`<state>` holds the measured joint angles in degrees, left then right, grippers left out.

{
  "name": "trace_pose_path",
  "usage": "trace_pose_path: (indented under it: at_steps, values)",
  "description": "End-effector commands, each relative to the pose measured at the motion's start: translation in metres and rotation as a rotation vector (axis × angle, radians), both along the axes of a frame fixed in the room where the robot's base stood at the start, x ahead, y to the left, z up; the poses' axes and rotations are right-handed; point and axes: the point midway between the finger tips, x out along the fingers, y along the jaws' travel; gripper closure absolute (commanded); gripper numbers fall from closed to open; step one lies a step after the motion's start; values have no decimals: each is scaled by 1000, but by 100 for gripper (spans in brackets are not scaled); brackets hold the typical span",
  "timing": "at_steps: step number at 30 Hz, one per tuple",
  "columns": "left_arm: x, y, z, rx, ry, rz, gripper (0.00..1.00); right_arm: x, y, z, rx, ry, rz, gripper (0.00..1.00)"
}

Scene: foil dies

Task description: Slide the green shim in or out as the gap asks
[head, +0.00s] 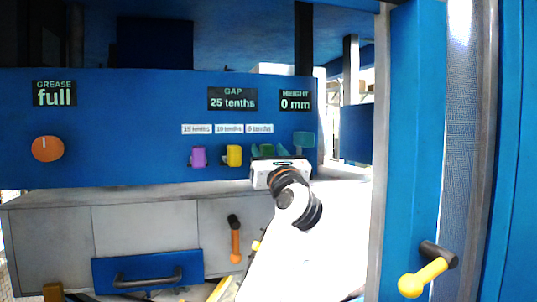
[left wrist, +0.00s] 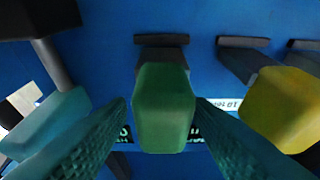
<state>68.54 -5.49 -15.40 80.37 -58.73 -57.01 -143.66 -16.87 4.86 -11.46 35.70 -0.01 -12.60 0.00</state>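The green shim (left wrist: 165,112) is a block on a dark stem from the blue panel. In the left wrist view it sits between the two fingers of my left gripper (left wrist: 162,108). In the head view the left gripper (head: 270,152) is at the panel and mostly hides the shim. The yellow shim (head: 234,155) and purple shim (head: 198,156) are to its left. The gap display (head: 232,99) reads 25 tenths. My right gripper is out of view.
A teal block (head: 303,140) is close to the right of the left gripper. An orange knob (head: 47,149) is under a grease display reading full. An orange-handled lever (head: 235,240) and a blue drawer (head: 148,270) are below.

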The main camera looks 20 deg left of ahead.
Motion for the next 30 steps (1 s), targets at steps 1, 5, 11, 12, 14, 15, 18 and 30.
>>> trace_pose_path:
  at_steps: [1,5,11,12,14,15,18,30]
  values:
    - [0,0,0,-1,1,1,53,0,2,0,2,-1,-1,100]
    - [0,0,0,-1,1,1,53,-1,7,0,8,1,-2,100]
    - [-14,-10,-11,-1,-1,-2,53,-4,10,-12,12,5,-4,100]
    - [-20,-14,-15,-2,-1,-2,53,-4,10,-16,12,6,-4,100]
    - [-30,-21,-20,-1,-2,-2,53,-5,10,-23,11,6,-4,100]
    - [-37,-26,-24,-1,-2,-3,53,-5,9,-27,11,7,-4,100]
    - [-54,-38,-32,-1,-2,-3,53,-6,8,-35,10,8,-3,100]
    - [-92,-63,-46,1,-1,0,53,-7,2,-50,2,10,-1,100]
